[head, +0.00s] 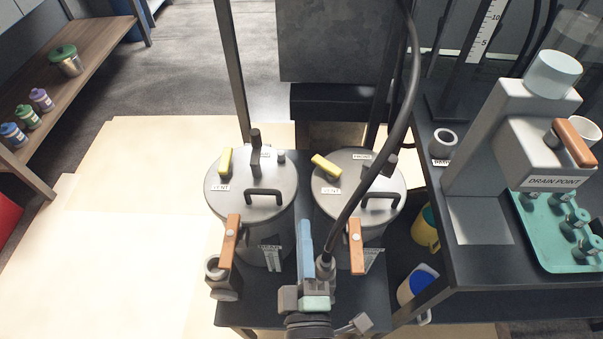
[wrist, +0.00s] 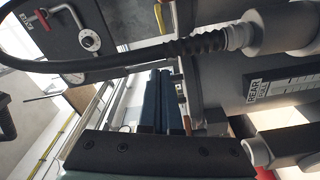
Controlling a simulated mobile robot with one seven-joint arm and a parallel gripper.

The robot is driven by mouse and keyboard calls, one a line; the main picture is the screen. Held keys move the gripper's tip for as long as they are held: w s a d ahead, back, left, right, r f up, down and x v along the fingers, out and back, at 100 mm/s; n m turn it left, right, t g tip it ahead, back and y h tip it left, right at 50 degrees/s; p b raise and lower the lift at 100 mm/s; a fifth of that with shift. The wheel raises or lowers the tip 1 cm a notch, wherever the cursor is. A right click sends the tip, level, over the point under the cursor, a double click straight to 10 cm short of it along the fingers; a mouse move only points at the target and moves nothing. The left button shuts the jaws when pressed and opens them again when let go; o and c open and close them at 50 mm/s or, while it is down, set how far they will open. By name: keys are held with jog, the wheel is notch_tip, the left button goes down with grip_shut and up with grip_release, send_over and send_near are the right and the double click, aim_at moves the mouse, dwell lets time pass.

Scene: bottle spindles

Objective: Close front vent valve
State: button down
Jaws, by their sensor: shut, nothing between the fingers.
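Two grey lidded tanks stand side by side in the head view, a left tank (head: 252,182) and a right tank (head: 350,205). Each lid has a VENT label and a yellow lever. The left lever (head: 225,161) points nearly straight away from me; the right lever (head: 326,166) lies diagonally. My gripper (head: 304,228), with blue fingers, is low between the tanks on the near side, apart from both levers. Its fingers (wrist: 167,75) are together and empty in the wrist view.
Orange-brown levers (head: 230,241) (head: 356,246) stand on the tanks' near side. The drain point unit (head: 540,155) and green tray (head: 560,245) are right. A REAR label (wrist: 258,92) shows in the wrist view.

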aim_at(313, 185)
jog(key=n, duration=0.3)
jog(key=shift+s+f+n, duration=0.15)
jog(key=shift+f+n, duration=0.25)
jog(key=shift+w+d+p, duration=0.2)
jog(key=shift+w, duration=2)
jog(key=shift+w+d+p, duration=0.15)
jog(key=shift+w+d, duration=0.05)
jog(key=shift+w, duration=1.95)
jog(key=shift+w+d+p, duration=0.2)
jog(key=shift+w, duration=2)
